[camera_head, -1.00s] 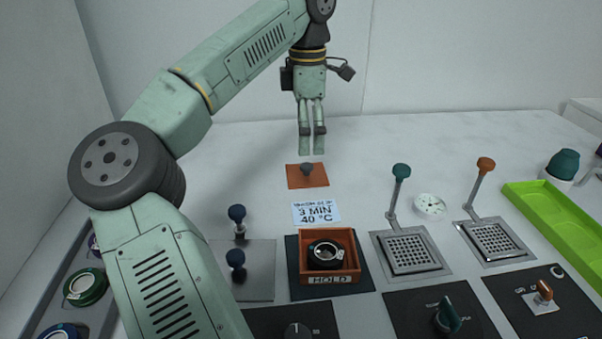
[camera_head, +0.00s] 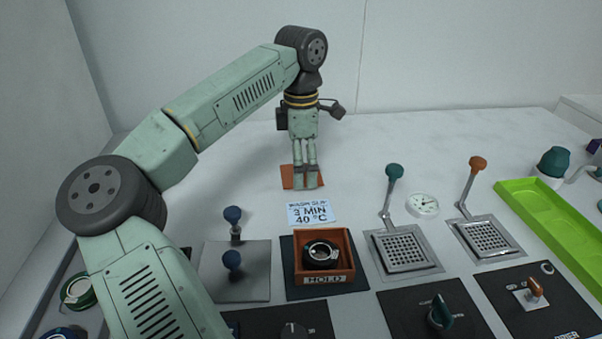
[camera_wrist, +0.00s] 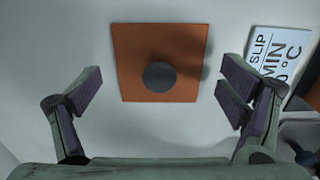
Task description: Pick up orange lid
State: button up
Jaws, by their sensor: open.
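The orange lid (camera_wrist: 130,80) is a flat square plate with a round dark knob (camera_wrist: 160,76) in its middle. It lies on the white table. In the wrist view it sits ahead of and between the spread fingers, touching neither. My gripper (camera_wrist: 165,95) is open and empty. In the head view my gripper (camera_head: 306,184) points down in front of the lid (camera_head: 286,177) and hides its knob and much of its right part.
A printed "3 MIN 40 °C" card (camera_head: 311,212) lies just nearer. A brown HOLD box (camera_head: 338,240) with a black ring stands nearer still. Levers with teal (camera_head: 395,171) and orange (camera_head: 477,163) knobs stand to the right, beside a green tray (camera_head: 560,235). The table behind is clear.

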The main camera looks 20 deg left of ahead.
grip_shut()
dwell(1.0)
